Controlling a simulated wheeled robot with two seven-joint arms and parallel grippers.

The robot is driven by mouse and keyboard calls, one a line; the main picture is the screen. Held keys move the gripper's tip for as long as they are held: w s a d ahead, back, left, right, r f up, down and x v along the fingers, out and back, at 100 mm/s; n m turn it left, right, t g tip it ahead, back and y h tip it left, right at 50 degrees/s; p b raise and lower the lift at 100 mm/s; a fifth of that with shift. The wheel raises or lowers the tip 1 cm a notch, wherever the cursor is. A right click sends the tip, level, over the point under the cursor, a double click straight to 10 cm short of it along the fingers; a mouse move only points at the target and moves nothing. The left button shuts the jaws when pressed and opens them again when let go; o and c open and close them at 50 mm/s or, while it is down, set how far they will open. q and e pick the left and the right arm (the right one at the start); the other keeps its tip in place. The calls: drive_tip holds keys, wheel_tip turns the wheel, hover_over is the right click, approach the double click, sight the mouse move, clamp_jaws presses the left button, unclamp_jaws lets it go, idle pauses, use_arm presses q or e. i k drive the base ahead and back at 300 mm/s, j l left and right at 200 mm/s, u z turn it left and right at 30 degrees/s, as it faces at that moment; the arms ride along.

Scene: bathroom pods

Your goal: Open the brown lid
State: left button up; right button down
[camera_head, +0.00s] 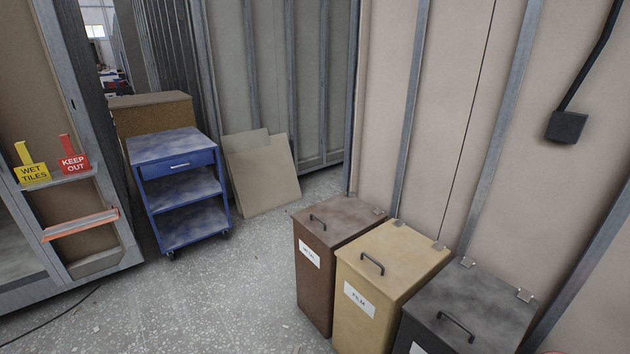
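The brown bin (314,282) stands on the floor against the wall, leftmost of three bins in a row. Its brown lid (345,216) is closed, with a dark bar handle (318,222) near the front left edge and a hinge at the wall side. A white label (309,255) is on its front. Neither of my grippers shows in this view.
A yellow bin (372,300) labelled FILM and a dark grey bin (470,305) stand right of the brown one, lids closed. A blue cart (180,190) and leaning boards (262,175) are farther back. The floor (225,290) left of the bins is clear.

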sight(333, 222)
drive_tip(key=i+j+z, duration=0.1)
drive_tip(key=z, duration=0.3)
drive_tip(key=i+j+z, duration=0.2)
drive_tip(key=z, duration=0.2)
drive_tip(key=i+j+z, duration=0.1)
drive_tip(key=z, duration=0.35)
drive_tip(key=j, duration=0.1)
